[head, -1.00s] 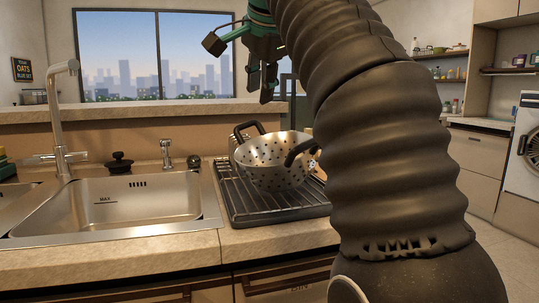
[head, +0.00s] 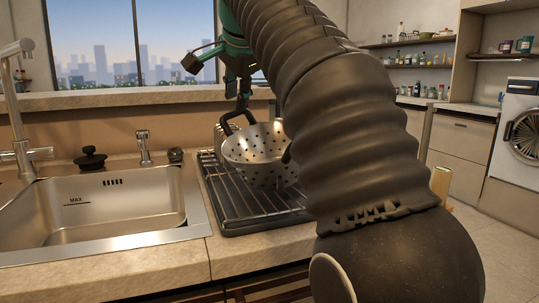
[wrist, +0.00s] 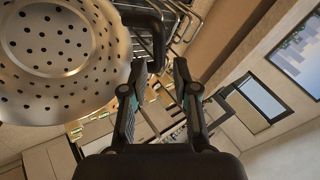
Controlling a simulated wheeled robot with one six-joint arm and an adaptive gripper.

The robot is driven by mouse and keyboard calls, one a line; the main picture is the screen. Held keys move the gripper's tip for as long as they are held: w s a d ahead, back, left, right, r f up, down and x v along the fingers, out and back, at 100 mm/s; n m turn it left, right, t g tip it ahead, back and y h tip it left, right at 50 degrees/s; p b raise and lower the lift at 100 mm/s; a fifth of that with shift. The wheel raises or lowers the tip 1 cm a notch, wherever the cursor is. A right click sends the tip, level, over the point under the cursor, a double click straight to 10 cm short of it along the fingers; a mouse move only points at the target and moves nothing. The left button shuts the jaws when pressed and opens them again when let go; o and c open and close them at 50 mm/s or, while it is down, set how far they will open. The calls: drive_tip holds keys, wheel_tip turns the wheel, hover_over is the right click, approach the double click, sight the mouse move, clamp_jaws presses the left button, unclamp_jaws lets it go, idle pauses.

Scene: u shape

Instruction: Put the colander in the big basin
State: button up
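The metal colander (head: 255,155) with black handles stands upright on the dark drying rack (head: 245,222), right of the sink. My arm hides its right side. The big basin (head: 100,208), a steel sink bowl with a MAX mark, is empty at the left. My gripper (head: 243,98) is just above the colander's far-left handle (head: 237,120). In the wrist view the gripper (wrist: 159,72) has its two fingers apart with nothing held between them. The colander (wrist: 55,60) fills the upper left there, its black handle (wrist: 152,30) close to the left fingertip. Contact cannot be told.
A tall faucet (head: 18,110) stands at the left behind the basin. A black plug (head: 90,158) and a small tap (head: 144,147) are on the counter behind it. A raised ledge (head: 120,100) runs behind the counter under the window.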

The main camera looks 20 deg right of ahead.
sight(235, 111)
drive_tip(key=shift+b+x, duration=0.55)
drive_tip(key=shift+x, duration=2.55)
drive_tip(key=shift+s, duration=0.1)
clamp_jaws()
